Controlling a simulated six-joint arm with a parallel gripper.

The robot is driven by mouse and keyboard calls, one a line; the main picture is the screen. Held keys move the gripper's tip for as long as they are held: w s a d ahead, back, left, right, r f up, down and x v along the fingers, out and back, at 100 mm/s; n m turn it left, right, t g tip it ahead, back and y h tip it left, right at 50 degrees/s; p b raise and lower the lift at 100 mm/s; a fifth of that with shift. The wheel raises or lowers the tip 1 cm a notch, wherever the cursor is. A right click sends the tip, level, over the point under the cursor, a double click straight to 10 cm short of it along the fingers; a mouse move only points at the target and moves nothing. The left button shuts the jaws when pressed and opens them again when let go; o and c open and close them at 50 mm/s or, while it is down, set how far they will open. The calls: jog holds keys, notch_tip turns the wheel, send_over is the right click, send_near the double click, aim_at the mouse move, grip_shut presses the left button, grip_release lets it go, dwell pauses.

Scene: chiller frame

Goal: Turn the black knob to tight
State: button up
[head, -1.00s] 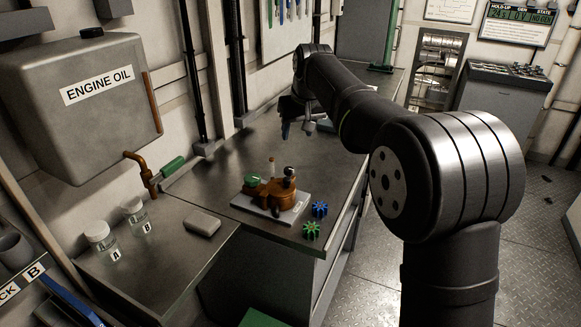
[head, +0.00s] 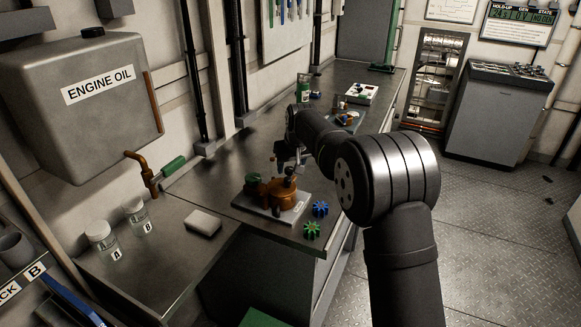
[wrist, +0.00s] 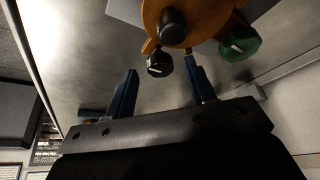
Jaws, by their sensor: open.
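The black knob (wrist: 159,64) has a pale mark on its face and sits on the brown-orange housing (wrist: 197,30). In the wrist view it shows between the tips of my open gripper (wrist: 160,72), with gaps on both sides. I cannot tell how deep the tips reach. In the head view my gripper (head: 286,160) is just above and behind the housing (head: 281,194), and the black knob is hard to make out there. A green knob (wrist: 240,44) with a pale mark sits to the right in the wrist view; it also shows in the head view (head: 253,181).
The housing stands on a pale plate (head: 296,212) near the bench's front edge. A blue gear (head: 320,208) and a green gear (head: 311,231) lie to its right. A pale block (head: 203,223) and two jars (head: 104,240) are to the left. Bench behind the housing is partly clear.

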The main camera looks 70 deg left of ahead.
jog(key=shift+a+f, duration=0.2)
jog(key=shift+f, duration=0.3)
jog(key=c, duration=1)
jog(key=shift+o, duration=0.2)
